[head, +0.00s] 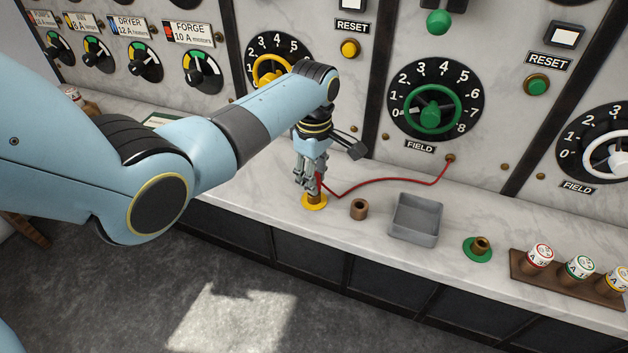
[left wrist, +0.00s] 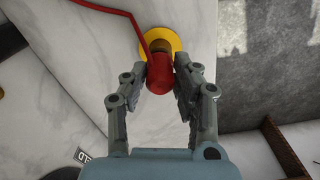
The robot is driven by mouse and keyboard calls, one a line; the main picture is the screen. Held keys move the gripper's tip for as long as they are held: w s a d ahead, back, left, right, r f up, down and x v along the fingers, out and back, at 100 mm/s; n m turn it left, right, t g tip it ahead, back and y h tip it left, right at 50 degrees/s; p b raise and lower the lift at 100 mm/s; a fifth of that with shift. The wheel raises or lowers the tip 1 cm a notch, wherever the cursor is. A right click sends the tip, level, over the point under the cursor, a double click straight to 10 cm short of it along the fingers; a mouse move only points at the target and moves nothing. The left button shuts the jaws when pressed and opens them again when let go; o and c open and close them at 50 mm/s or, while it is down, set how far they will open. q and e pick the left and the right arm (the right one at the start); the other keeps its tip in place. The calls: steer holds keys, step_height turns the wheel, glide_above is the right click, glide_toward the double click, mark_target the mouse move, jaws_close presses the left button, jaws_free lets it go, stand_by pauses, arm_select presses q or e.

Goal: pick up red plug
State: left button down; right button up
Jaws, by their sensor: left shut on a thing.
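The red plug (left wrist: 160,76) is between the fingers of my left gripper (left wrist: 160,88) in the left wrist view, and the fingers are shut on it. A red cord runs from the plug; in the head view the red cord (head: 400,180) leads to a small brass jack (head: 450,158) on the panel. Beyond the plug in the wrist view is a brown socket on a yellow disc (left wrist: 172,38). In the head view my left gripper (head: 310,186) points down above the yellow disc (head: 314,205) and hides most of the plug. I cannot tell whether plug and socket touch.
On the marble counter stand a small brown socket (head: 358,208), a grey tray (head: 415,220), a green-ringed socket (head: 479,247) and a wooden rack (head: 560,283) with several white fuses. The panel with its dials (head: 436,98) rises close behind the gripper.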

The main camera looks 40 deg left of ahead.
arm_select(q)
step_height(320, 180, up, 3)
steer(key=s+d+r, duration=0.2)
steer(key=d+r, duration=0.1)
steer(key=d, duration=0.2)
steer(key=s+d+r+b, duration=0.1)
steer(key=s+d+r, duration=0.1)
steer(key=d, duration=0.4)
steer(key=shift+r, duration=0.85)
steer(key=shift+w, duration=0.1)
